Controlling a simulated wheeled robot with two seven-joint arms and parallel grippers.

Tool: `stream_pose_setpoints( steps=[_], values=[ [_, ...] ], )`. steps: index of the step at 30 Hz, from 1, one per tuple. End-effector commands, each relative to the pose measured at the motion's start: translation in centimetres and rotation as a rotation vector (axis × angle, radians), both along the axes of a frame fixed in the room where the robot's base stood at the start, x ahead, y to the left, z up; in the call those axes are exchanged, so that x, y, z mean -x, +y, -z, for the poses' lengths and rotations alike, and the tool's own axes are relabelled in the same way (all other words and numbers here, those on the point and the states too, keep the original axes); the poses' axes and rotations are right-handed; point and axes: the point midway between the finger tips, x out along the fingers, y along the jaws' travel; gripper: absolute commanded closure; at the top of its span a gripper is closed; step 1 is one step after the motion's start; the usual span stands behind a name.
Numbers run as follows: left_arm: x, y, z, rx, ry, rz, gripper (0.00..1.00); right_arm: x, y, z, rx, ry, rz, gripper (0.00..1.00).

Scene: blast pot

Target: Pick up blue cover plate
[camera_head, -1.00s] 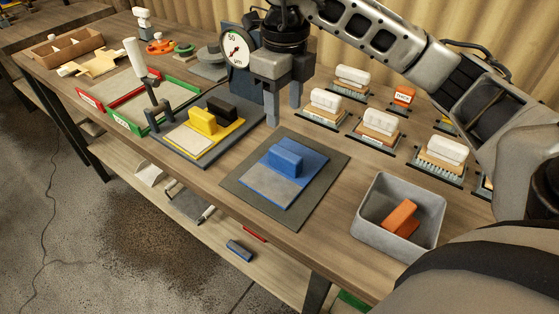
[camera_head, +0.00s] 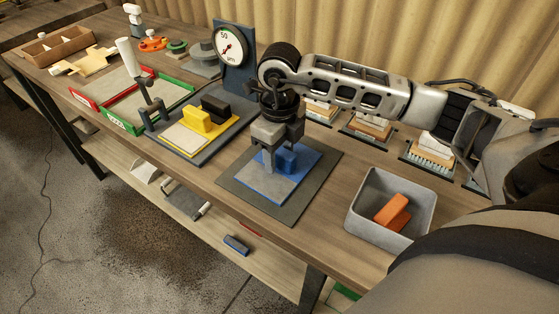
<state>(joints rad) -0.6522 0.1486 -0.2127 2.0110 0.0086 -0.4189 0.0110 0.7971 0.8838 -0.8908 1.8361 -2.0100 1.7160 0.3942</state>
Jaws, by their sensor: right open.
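The blue cover plate (camera_head: 289,188) lies flat on a dark grey mat (camera_head: 309,201) near the table's front edge. It has a raised blue block handle (camera_head: 288,160) and a greyish front part. My right gripper (camera_head: 278,163) points down over the plate, its fingers at the handle. It is open; one finger stands in front of the handle's left end and the far finger is partly hidden. I cannot tell whether the fingers touch the handle. My left gripper is not in view.
A grey bin (camera_head: 375,225) with an orange block (camera_head: 393,212) stands right of the mat. A yellow plate with blocks (camera_head: 199,122) and a dial gauge (camera_head: 229,45) stand left. Brushes on stands (camera_head: 428,153) line the back right, partly behind my arm.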

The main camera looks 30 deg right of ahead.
Motion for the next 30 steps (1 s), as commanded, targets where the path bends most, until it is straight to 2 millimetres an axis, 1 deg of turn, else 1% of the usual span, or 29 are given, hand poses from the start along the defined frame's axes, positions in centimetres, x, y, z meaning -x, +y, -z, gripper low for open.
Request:
stream_pose_setpoints(
  steps=[4, 5, 6, 8, 9, 10, 30],
  values=[
    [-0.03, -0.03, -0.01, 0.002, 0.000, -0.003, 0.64, -0.01, 0.01, 0.01, 0.000, 0.000, 0.000, 0.51],
    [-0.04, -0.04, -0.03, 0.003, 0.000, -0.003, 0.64, 0.00, 0.02, 0.00, 0.000, 0.000, 0.000, 0.59],
    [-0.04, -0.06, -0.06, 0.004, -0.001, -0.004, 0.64, 0.00, 0.02, -0.01, 0.000, 0.000, 0.000, 0.70],
    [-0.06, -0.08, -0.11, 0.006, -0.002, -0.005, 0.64, 0.00, 0.02, -0.01, -0.001, 0.000, 0.000, 0.87],
    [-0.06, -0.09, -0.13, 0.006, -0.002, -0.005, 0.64, 0.00, 0.02, -0.02, -0.001, 0.000, 0.000, 0.98],
    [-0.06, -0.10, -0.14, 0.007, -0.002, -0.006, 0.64, 0.00, 0.02, -0.02, -0.001, 0.000, 0.000, 1.00],
    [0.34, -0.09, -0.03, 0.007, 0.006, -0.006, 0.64, -0.02, 0.01, -0.10, -0.001, 0.000, 0.000, 1.00]
  ],
)
